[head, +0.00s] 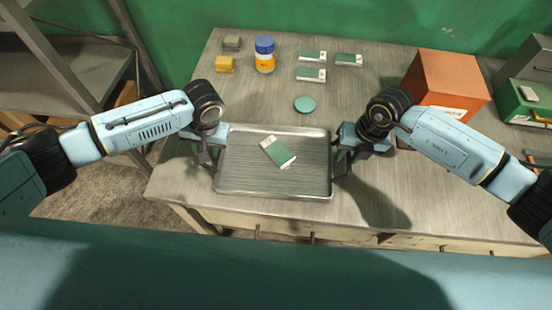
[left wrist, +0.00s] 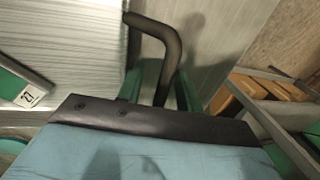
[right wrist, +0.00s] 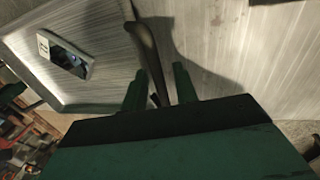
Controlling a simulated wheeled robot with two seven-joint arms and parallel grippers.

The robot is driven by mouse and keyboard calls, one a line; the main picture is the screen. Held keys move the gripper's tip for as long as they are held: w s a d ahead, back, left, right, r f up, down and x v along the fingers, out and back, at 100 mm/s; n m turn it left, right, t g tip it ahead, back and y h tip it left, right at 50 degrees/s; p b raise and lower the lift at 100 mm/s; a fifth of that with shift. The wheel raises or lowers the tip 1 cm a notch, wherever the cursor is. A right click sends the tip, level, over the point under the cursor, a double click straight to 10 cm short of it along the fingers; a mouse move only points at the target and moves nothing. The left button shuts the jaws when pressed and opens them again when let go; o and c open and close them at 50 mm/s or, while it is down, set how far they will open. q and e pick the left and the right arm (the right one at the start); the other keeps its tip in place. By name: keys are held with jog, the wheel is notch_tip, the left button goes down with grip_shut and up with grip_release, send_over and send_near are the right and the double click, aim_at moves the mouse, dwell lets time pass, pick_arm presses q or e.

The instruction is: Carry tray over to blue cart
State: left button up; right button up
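The grey metal tray (head: 235,185) lies on the table, with a green-and-white packet (head: 278,152) on it. Its dark side handles show in the left wrist view (left wrist: 165,40) and in the right wrist view (right wrist: 145,45). My left gripper (head: 208,158) is at the tray's left handle; its green fingers (left wrist: 158,88) stand apart on either side of the bar. My right gripper (head: 346,158) is at the right handle; its fingers (right wrist: 158,85) also stand apart around the bar, with a gap showing. I see no blue cart.
An orange box (head: 445,82) stands behind my right arm. A shelf (head: 90,75) stands at the left.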

pick_arm(q)
grip_shut()
pick_arm(e)
grip_shut()
pick_arm(q)
jog(key=shift+w+r, duration=0.1)
jog(key=shift+r, duration=0.1)
pick_arm(e)
jog(key=shift+r, duration=0.15)
